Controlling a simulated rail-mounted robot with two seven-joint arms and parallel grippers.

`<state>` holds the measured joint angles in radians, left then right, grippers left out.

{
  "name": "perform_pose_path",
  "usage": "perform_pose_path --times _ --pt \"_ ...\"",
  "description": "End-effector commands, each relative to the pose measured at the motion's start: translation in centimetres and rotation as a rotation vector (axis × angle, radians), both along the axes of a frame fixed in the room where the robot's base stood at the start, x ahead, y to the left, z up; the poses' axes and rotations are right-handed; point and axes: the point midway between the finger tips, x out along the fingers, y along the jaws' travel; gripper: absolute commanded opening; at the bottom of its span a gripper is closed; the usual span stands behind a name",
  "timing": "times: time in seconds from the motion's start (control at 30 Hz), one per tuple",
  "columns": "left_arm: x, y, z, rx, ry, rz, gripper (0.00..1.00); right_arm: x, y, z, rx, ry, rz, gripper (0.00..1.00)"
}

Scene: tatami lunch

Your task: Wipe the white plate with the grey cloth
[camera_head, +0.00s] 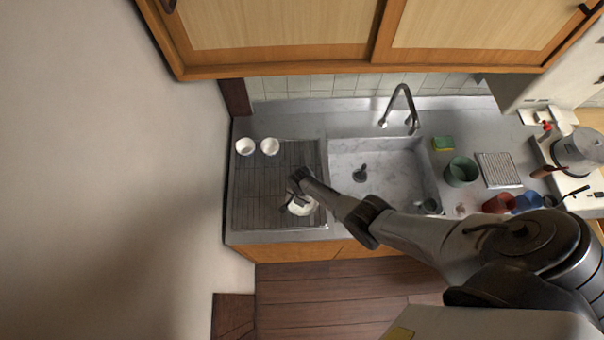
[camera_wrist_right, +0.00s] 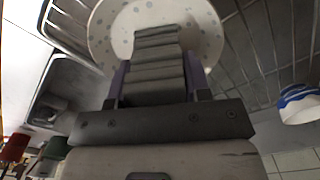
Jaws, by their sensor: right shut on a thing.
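The white plate (camera_head: 303,208) lies on the dark drying rack left of the sink, partly hidden by my right gripper (camera_head: 295,190). In the right wrist view the plate (camera_wrist_right: 103,32) shows grey spots on its face. The grey cloth (camera_wrist_right: 157,65) is a ribbed, folded strip between the fingers of my right gripper (camera_wrist_right: 155,88), which is shut on it. The cloth lies over the middle of the plate and appears to touch it. My left gripper is in neither view.
Two white bowls (camera_head: 245,146) (camera_head: 270,146) stand at the back of the drying rack (camera_head: 285,170). The sink (camera_head: 385,165) with its tall faucet (camera_head: 403,95) is to the right. Beyond it are a sponge (camera_head: 443,144), a green pot (camera_head: 461,171) and a red cup (camera_head: 498,204).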

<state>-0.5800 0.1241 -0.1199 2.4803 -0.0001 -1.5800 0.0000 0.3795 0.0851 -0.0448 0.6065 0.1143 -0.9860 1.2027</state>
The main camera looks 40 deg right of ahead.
Motion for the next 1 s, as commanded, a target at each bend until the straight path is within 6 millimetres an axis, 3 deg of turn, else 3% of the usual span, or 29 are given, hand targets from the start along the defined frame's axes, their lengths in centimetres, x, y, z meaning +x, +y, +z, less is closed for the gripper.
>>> perform_pose_path --times 0.53,1.0 --pt "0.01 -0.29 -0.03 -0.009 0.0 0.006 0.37 -0.21 0.06 -0.19 0.0 0.003 -0.024 0.25" --pt "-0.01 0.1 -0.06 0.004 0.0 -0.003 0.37 -0.56 0.43 -0.12 0.0 0.004 0.65 0.25"
